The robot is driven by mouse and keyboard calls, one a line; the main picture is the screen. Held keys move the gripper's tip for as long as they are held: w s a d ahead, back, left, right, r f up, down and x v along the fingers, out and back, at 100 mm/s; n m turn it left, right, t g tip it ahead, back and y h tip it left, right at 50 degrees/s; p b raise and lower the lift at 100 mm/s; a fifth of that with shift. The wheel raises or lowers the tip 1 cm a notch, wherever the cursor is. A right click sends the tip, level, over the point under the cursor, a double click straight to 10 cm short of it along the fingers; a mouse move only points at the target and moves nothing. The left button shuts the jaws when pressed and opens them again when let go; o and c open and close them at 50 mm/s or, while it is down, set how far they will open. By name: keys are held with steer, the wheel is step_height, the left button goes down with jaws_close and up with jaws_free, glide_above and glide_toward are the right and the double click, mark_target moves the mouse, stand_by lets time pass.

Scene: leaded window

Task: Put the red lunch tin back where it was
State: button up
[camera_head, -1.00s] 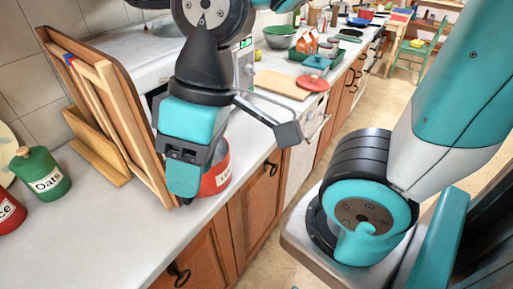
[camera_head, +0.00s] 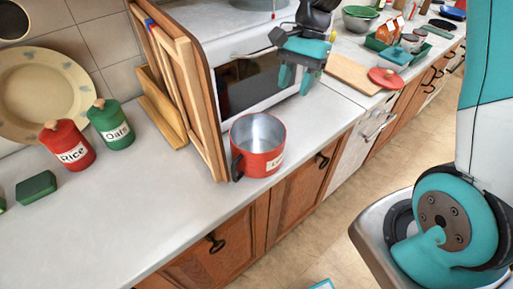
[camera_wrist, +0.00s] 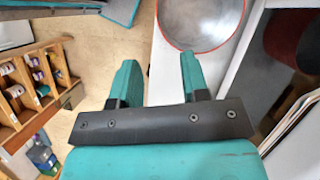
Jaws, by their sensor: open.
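The red lunch tin (camera_head: 257,152) stands upright on the counter, open at the top, with a bare metal inside and a partly visible white label. A dark handle is on its left side. Its round open mouth (camera_wrist: 205,22) also shows at the top of the wrist view, cut by the frame edge. My gripper (camera_head: 293,78) is above and behind the tin, in front of the microwave, clear of it. Its two teal fingers (camera_wrist: 160,70) are apart with nothing between them.
Wooden boards (camera_head: 180,85) lean close to the tin's left. The microwave (camera_head: 260,80) stands behind it. A red lid (camera_head: 387,77) lies by a cutting board (camera_head: 355,74) to the right. Rice (camera_head: 68,147) and oats (camera_head: 112,124) canisters stand left.

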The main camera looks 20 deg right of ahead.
steer(key=p, duration=0.2)
glide_toward(275, 156)
steer(key=f, duration=0.1)
steer(key=shift+p+x, duration=1.2)
steer(key=shift+x, duration=1.85)
steer(key=shift+w, duration=0.1)
jaws_close()
